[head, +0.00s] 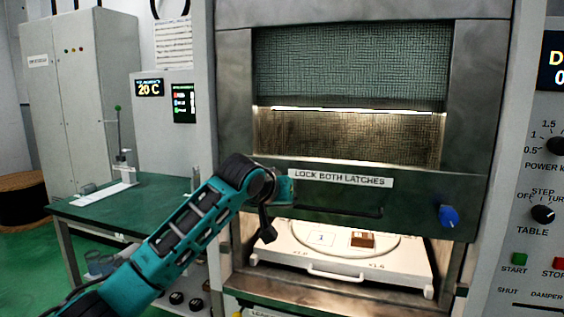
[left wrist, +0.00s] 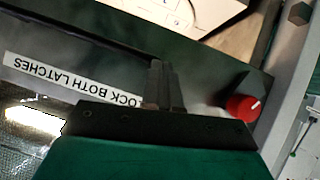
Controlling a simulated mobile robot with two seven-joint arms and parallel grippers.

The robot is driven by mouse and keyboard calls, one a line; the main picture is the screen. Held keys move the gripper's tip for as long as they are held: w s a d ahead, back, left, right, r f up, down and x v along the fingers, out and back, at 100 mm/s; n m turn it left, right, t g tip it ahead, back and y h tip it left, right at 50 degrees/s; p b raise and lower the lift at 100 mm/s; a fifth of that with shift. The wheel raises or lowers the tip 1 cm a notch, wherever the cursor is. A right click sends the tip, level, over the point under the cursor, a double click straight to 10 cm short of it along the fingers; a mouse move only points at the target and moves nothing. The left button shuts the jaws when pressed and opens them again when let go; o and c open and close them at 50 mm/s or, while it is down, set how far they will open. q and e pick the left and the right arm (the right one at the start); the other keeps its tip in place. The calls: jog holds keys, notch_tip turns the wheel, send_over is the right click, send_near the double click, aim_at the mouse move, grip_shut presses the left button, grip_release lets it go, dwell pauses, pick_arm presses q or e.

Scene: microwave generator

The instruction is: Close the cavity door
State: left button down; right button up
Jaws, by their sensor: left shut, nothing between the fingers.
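The cavity door (head: 410,198) is a dark metal panel with a mesh window, a "LOCK BOTH LATCHES" label (head: 341,178) and a dark bar handle (head: 335,209). It stands partly lowered, with an open gap under its lower edge. A blue latch knob (head: 448,216) is at its right end. A red latch knob (left wrist: 243,106) shows in the left wrist view; my arm hides it in the head view. My left gripper (head: 267,235) is shut and empty, pointing down in front of the door's left part. Its closed fingers (left wrist: 163,85) show beside the label; contact is unclear.
A white tray (head: 340,275) with a front handle and a brown block (head: 362,239) sits in the lit cavity below the door. A green table (head: 130,205) stands left. A control panel (head: 535,250) is at the right.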

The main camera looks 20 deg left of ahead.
pick_arm(q)
notch_tip(320, 180, down, 23)
jog(key=b, duration=0.3)
jog(key=shift+f, duration=0.2)
